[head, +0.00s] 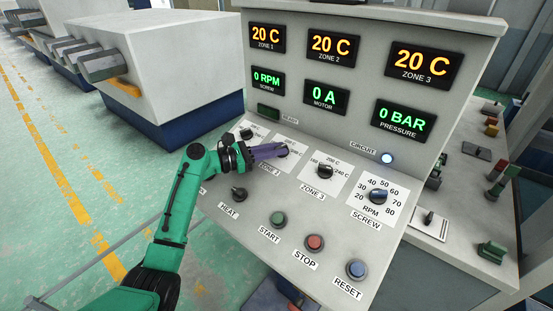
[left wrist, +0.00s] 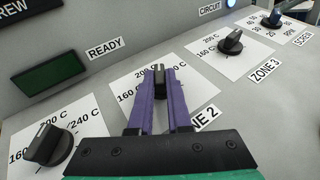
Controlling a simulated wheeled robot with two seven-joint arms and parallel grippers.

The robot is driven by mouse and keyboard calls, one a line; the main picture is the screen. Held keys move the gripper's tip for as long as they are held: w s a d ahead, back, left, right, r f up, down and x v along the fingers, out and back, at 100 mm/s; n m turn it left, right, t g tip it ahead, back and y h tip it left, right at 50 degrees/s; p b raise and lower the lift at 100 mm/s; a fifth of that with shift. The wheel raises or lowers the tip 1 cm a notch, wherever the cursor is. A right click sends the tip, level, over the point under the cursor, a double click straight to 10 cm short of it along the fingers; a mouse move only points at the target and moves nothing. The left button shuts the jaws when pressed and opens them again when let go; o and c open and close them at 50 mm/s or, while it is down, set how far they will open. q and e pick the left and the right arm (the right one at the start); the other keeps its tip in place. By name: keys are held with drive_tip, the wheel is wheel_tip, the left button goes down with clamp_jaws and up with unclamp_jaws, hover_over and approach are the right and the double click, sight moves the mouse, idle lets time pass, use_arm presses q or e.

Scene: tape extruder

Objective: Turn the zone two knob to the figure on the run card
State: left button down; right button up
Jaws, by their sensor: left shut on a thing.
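The zone two knob (left wrist: 159,76) is black and sits on a white dial plate (left wrist: 204,92) with temperature figures, partly hidden by my fingers. The 160 and 200 figures show in part. The knob points roughly up the panel, near the 200 figure; its exact setting is unclear. My left gripper (left wrist: 158,88) has its purple fingers shut on the knob, one on each side. In the head view my left gripper (head: 282,151) reaches the panel from the left and covers most of that dial. The zone 2 display (head: 333,46) reads 20 C. I cannot make out a run card.
The zone 1 knob (left wrist: 48,146) and zone 3 knob (left wrist: 231,42) stand either side. The heat switch (head: 239,194), start button (head: 278,219), stop button (head: 315,242) and reset button (head: 356,268) lie lower. The screw knob (head: 379,196) is farther right.

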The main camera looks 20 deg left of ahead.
use_arm(q)
drive_tip(key=shift+w+a+m+g+h+b, duration=0.1)
drive_tip(key=shift+m+g+h+b, duration=0.55)
drive_tip(key=shift+m+g, duration=0.35)
drive_tip(key=c, duration=0.9)
unclamp_jaws()
drive_tip(key=shift+o, duration=0.2)
drive_tip(key=b+v, duration=0.3)
drive_tip(key=v, duration=1.1)
drive_tip(key=shift+r, duration=0.1)
drive_tip(key=shift+a+r, duration=0.1)
drive_tip(key=shift+a, duration=0.15)
